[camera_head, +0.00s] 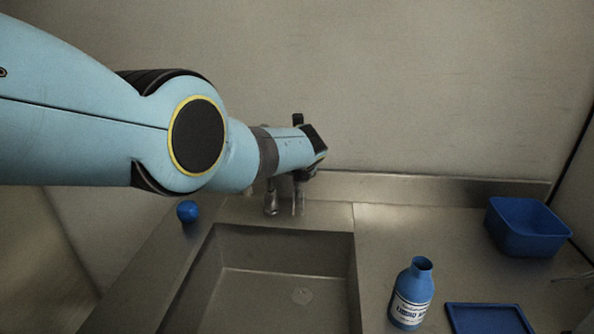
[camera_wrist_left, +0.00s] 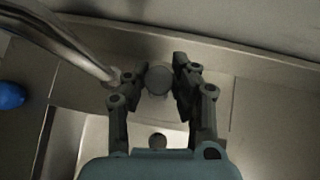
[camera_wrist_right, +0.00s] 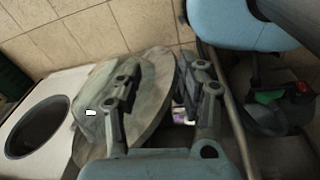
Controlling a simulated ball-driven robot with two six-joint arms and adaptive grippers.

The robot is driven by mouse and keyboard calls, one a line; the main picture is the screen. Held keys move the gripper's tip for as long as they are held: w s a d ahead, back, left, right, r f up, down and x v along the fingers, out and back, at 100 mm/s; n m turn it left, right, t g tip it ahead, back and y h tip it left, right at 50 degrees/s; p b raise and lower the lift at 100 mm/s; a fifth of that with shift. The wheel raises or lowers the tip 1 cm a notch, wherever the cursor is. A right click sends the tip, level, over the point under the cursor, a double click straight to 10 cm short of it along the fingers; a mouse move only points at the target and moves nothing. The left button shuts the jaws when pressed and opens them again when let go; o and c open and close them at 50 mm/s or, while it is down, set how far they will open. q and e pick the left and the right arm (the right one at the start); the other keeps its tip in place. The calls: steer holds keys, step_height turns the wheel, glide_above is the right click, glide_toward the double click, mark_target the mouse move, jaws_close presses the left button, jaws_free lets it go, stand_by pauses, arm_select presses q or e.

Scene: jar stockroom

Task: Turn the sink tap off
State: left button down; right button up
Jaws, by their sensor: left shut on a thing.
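The sink tap (camera_head: 270,202) stands behind the sink basin (camera_head: 225,262), partly hidden by my left arm. Its curved metal spout (camera_wrist_left: 72,45) comes in from the upper left of the left wrist view. My left gripper (camera_head: 305,168) is at the tap, shut on a round grey tap knob (camera_wrist_left: 159,80), with one finger on each side. Faint pale vertical streaks show beside the tap in the head view; I cannot tell surely whether they are running water. My right gripper (camera_wrist_right: 162,70) appears only in the right wrist view, fingers apart, away from the tap.
A blue ball (camera_head: 187,211) lies left of the basin. A blue bottle (camera_head: 411,294), a blue tray (camera_head: 487,320) and a blue tub (camera_head: 526,228) stand on the right counter.

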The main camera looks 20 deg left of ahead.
arm_select(q)
steer(key=shift+a, duration=0.15)
arm_select(e)
steer(key=shift+s+a, duration=0.1)
steer(key=shift+a, duration=0.15)
arm_select(q)
steer(key=c, duration=1.1)
jaws_free()
steer(key=shift+o, duration=0.2)
steer(key=shift+s+d+r, duration=0.2)
steer(key=shift+d+r, duration=0.05)
steer(key=v, duration=0.6)
steer(key=shift+s+r, duration=0.25)
steer(key=shift+s, duration=0.05)
arm_select(e)
steer(key=shift+d, duration=0.1)
